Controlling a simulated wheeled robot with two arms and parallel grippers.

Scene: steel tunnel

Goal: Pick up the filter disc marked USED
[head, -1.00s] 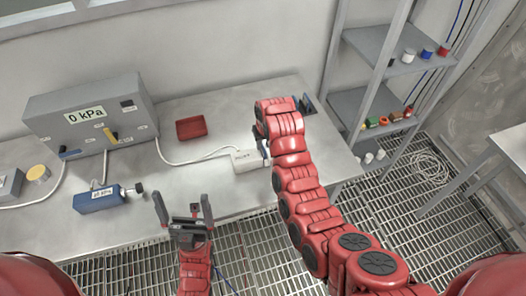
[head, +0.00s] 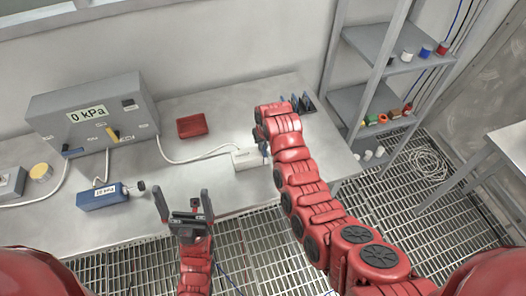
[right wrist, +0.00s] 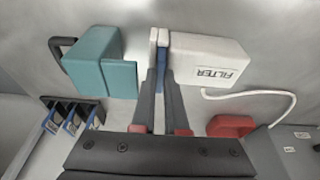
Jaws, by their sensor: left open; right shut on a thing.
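The white filter housing (head: 244,160) lies on the bench, its cable running left. In the right wrist view its FILTER label reads upside down on the housing (right wrist: 211,58). A thin blue and white piece (right wrist: 162,52), seen edge-on, stands against the housing's left end. My right gripper (right wrist: 160,85) is shut on this piece; I cannot tell whether it is clear of the housing. No USED mark is legible. In the head view my right arm mostly hides that gripper. My left gripper (head: 184,204) is open and empty near the bench's front edge.
A teal block with a dark handle (right wrist: 98,65) is left of the fingers. A rack of blue-edged pieces (right wrist: 72,115) stands nearby. Shelves (head: 390,50) stand right.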

